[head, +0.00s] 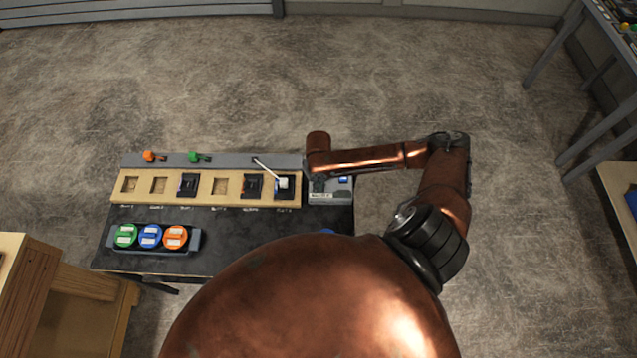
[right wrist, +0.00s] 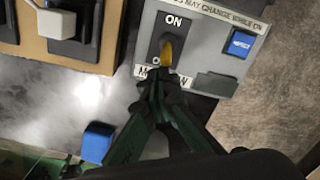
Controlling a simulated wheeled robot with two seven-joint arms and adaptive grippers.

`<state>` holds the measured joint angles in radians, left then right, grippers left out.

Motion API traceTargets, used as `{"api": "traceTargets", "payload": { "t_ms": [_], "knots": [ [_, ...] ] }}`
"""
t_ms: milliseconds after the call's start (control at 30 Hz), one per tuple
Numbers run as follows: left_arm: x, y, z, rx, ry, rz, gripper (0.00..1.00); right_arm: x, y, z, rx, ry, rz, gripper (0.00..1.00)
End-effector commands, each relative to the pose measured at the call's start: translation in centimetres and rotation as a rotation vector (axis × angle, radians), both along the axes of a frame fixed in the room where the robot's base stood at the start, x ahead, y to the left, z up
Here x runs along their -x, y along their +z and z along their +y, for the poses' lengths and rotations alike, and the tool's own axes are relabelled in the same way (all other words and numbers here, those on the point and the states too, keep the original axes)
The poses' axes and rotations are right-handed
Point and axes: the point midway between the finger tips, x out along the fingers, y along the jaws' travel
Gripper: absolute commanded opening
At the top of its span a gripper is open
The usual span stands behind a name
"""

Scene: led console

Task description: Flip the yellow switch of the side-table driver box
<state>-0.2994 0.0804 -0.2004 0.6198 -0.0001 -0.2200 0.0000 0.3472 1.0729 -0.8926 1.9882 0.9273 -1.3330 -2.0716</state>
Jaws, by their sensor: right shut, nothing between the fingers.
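The grey driver box (head: 330,197) stands at the right end of the table; in the right wrist view its face (right wrist: 205,50) shows at the top. The yellow switch (right wrist: 167,52) sits in a dark slot, with ON printed above it and a partly covered label below. Its exact tilt is hard to tell. My right gripper (right wrist: 158,80) is shut and empty, its fingertips just below the switch at the lower label; I cannot tell whether they touch it. In the head view my right gripper (head: 318,184) is small, over the box's left part. My left gripper is not in view.
A blue square (right wrist: 240,43) is on the box face. A wooden board (head: 220,190) with several sockets and dark modules lies left of the box. A tray (head: 196,240) holds green, blue and orange round pieces. A blue object (right wrist: 97,142) lies in front of the box.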

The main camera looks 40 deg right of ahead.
Motion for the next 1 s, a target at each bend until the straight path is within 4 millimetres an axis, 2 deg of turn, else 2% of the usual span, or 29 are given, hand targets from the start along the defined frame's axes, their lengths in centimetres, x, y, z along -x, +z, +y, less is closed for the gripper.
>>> {"api": "traceTargets", "payload": {
  "t_ms": [600, 1000],
  "knots": [
    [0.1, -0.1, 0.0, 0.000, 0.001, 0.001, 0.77, -1.4, 0.0, -1.2, 0.000, 0.000, -0.001, 0.00],
    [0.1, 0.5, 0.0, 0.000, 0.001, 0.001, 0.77, -1.3, 0.5, -1.1, 0.000, 0.000, 0.000, 0.00]
  ]
}}
